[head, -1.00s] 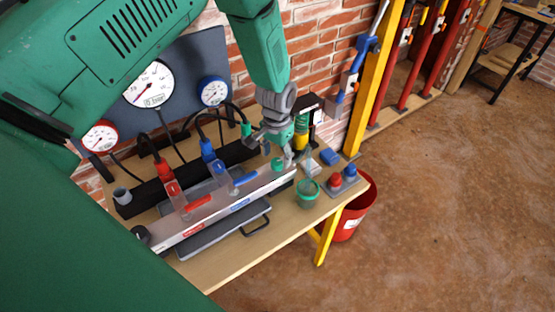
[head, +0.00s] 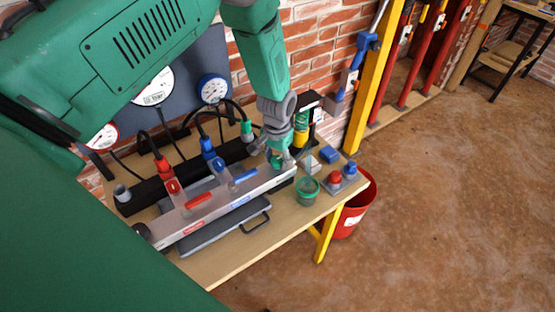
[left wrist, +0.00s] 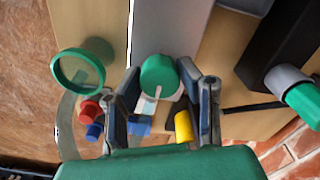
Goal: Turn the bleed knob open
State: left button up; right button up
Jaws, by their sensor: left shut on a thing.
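The green bleed knob (head: 276,162) sits on the right end of the grey manifold block (head: 222,203) on the bench. In the left wrist view the round green knob (left wrist: 158,76) shows between my fingertips, with a small white mark on its near side. My left gripper (head: 283,161) reaches down onto it from above and is shut on it. Its two fingers (left wrist: 160,85) stand on either side of the knob. The head view hides part of the knob behind the gripper. My right gripper is not in view.
Red (head: 197,200) and blue (head: 245,175) lever handles sit along the manifold. Hoses and gauges (head: 213,88) are behind. A red bucket (head: 352,212) stands beside the bench.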

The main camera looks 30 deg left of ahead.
aim_at(277, 159)
pick_arm(q)
jog(key=o, duration=1.1)
notch_tip(277, 159, up, 12)
jog(key=shift+w+f, duration=0.1)
